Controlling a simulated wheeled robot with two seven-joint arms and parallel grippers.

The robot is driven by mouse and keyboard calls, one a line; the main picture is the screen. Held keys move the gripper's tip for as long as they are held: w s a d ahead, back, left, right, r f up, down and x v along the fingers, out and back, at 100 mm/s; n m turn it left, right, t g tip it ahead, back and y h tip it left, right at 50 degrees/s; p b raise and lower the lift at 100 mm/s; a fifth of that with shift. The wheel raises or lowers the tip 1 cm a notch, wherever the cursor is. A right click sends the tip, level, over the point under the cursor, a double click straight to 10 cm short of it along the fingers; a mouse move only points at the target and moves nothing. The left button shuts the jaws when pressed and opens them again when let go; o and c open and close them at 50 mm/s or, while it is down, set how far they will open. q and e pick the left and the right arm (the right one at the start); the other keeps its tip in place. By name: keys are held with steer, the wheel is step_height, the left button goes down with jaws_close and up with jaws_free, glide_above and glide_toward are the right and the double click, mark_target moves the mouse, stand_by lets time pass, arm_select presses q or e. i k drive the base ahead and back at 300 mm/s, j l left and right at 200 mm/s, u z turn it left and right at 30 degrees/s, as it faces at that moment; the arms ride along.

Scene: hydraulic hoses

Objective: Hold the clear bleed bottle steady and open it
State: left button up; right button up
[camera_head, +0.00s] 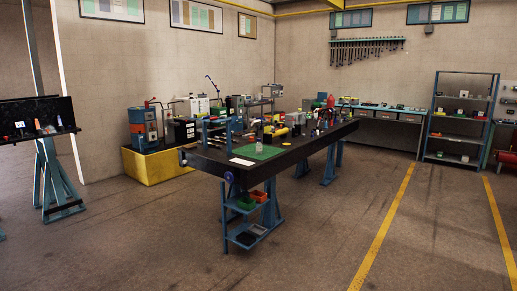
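A small clear bottle (259,147) stands upright on the green mat (245,154) near the front end of the black workbench (290,158). It looks like the bleed bottle, but it is too small in the picture to tell its cap clearly. Neither of my grippers shows in the head view, and nothing of mine touches the bottle.
A white card (241,162) lies on the bench by the mat. Tools and parts crowd the bench behind the bottle. A yellow bin (155,167) stands behind left, a dark-topped stand (40,125) at far left, blue shelving (458,125) at right. The floor in front is clear.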

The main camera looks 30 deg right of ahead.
mark_target(258, 145)
steer(key=i+l+z, duration=0.4)
steer(key=i, duration=0.2)
steer(key=i+l+z, duration=0.1)
steer(key=i+z, duration=0.3)
steer(key=i, duration=0.25)
steer(key=i+j+z, duration=0.1)
steer(key=i+z, duration=0.3)
steer(key=i, duration=0.25)
steer(key=i+z, duration=0.15)
steer(key=i, duration=0.75)
steer(key=i+z, duration=0.15)
steer(key=i, duration=0.75)
steer(key=i+u, duration=0.3)
steer(key=i, duration=0.2)
steer(key=i+l+u, duration=0.15)
steer(key=i+u, duration=0.15)
steer(key=i, duration=0.2)
steer(key=i+u, duration=0.35)
steer(key=i+l+u, duration=0.15)
steer(key=u, duration=0.2)
steer(key=i+l+u, duration=0.2)
steer(key=i+u, duration=0.15)
